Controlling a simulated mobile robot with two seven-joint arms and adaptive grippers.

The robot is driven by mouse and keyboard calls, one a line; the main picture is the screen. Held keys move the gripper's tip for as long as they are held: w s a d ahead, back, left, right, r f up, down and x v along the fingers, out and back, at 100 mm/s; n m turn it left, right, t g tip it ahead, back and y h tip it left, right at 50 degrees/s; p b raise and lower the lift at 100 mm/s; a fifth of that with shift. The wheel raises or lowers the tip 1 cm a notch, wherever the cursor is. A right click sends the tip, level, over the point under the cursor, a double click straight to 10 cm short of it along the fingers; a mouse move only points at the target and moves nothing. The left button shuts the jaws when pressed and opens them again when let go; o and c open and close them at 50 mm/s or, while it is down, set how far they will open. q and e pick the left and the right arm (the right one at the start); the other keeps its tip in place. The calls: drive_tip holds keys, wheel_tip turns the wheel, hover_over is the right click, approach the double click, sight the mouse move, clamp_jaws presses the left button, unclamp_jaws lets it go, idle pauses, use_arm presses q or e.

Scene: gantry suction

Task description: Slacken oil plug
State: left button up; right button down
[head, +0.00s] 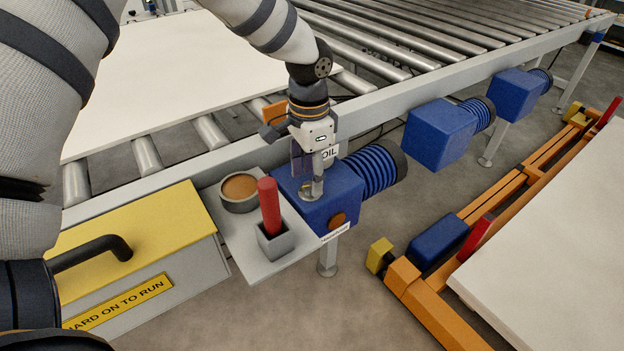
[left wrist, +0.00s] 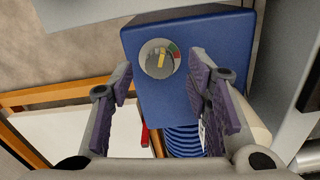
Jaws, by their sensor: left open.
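A blue gearbox (head: 345,192) with an "OIL" label (head: 330,153) and a ribbed blue motor (head: 372,168) hangs beside the conveyor frame. On its top face sits a round grey plug (left wrist: 159,58) with a yellow bar and red and green marks. In the head view the gripper partly hides this plug. A brown round cap (head: 338,219) shows on the gearbox's front face. My left gripper (head: 312,186) points down over the gearbox, open and empty. In the left wrist view its fingers (left wrist: 160,82) stand apart, with the plug beyond and between them. My right gripper is out of view.
A grey shelf (head: 254,262) holds a cup of brown contents (head: 239,192) and a red-handled tool in a square holder (head: 275,241). A yellow-lidded box (head: 135,222) with a black handle is at left. Rollers, other blue motors and an orange rack (head: 432,300) surround it.

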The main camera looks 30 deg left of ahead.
use_arm(q)
drive_tip(key=shift+f, duration=0.9)
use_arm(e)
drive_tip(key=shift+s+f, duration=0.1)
use_arm(q)
clamp_jaws()
drive_tip(key=shift+r, duration=0.1)
drive_tip(key=n+p, duration=0.1)
drive_tip(key=n, duration=0.1)
drive_tip(key=shift+r+n, duration=0.1)
drive_tip(key=shift+n, duration=0.2)
drive_tip(key=shift+f+n+p, duration=0.2)
drive_tip(key=shift+n+p, duration=0.15)
drive_tip(key=shift+n, duration=1.75)
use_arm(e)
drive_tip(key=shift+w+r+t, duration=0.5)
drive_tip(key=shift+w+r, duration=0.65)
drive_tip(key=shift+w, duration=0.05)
